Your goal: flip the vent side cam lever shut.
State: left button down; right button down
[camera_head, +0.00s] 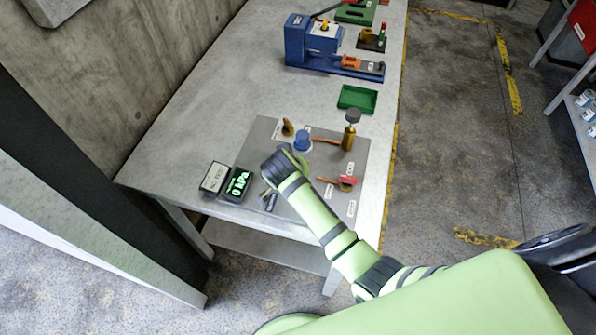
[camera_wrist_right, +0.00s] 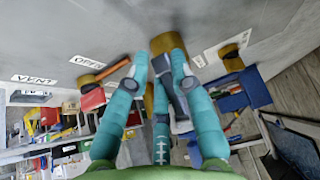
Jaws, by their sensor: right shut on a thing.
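The vent side cam lever, a red and brass hub with an orange handle (camera_head: 345,182), sits at the front right of the grey plate (camera_head: 262,140). In the right wrist view its orange handle (camera_wrist_right: 107,69) points toward my left-hand finger, near the OPEN and VENT labels. My right gripper (camera_wrist_right: 160,58) is closed around a brass post (camera_wrist_right: 166,42) in that view. Whether a finger touches the handle is unclear. In the head view my wrist hides the fingers. My left gripper is not in view.
A second orange handle (camera_head: 325,140), a blue cap (camera_head: 302,140) and a brass column with a dark knob (camera_head: 351,130) stand farther back. A green tray (camera_head: 358,99) and a blue press (camera_head: 310,45) stand behind.

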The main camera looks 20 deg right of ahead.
jog(key=shift+a, duration=0.15)
jog(key=c, duration=1.2)
grip_release()
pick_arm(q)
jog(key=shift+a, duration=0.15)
pick_arm(e)
jog(key=shift+o, duration=0.2)
jog(key=shift+w, duration=0.1)
jog(key=v, duration=0.7)
jog(key=shift+r, duration=0.2)
jog(key=shift+a, duration=0.1)
